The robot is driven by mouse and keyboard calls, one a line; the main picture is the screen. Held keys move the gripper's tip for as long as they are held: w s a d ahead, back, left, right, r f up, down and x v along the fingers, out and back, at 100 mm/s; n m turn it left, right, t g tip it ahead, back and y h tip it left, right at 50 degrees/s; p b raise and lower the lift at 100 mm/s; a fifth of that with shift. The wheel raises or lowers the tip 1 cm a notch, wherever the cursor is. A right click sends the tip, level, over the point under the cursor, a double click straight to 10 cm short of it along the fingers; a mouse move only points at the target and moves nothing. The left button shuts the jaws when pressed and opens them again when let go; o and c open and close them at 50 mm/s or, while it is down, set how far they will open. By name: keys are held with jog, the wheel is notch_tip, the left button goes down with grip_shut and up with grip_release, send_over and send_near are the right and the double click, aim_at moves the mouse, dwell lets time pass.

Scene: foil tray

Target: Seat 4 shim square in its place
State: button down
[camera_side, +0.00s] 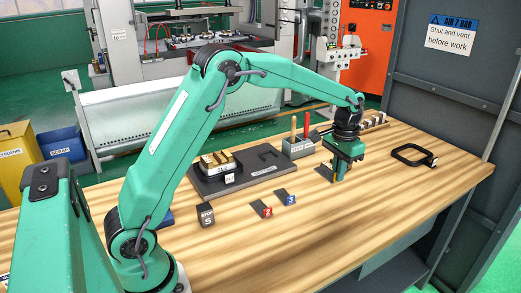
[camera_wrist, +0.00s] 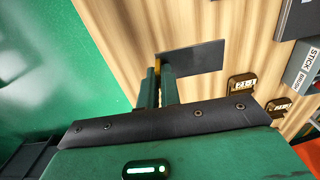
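A thin dark square plate (camera_side: 325,172) shows just left of my gripper (camera_side: 340,176) in the side view. In the wrist view the same plate (camera_wrist: 195,57) reaches right from my fingertips (camera_wrist: 158,68). A small yellow part shows between the close fingers, which appear shut on it. No number on this plate is readable. I cannot tell whether it touches the table. A dark plate with a red 2 label (camera_side: 264,209) and one with a blue 3 label (camera_side: 287,198) lie on the table.
A grey bin (camera_side: 299,150) with red and yellow-handled tools stands behind, left of my gripper. A rack with small blocks (camera_side: 375,122) is at the back. The front wood is clear.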

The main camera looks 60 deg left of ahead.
jog(key=shift+r, duration=2.1)
jog(key=shift+a, duration=0.1)
jog(key=a+f, duration=0.3)
jog(key=a, duration=1.2)
jog(key=a+f, duration=0.3)
jog(key=a, duration=1.3)
jog(key=shift+w+f, duration=0.4)
jog(key=shift+f, duration=0.25)
jog(key=shift+f, duration=3.65)
jog(key=shift+f, duration=0.55)
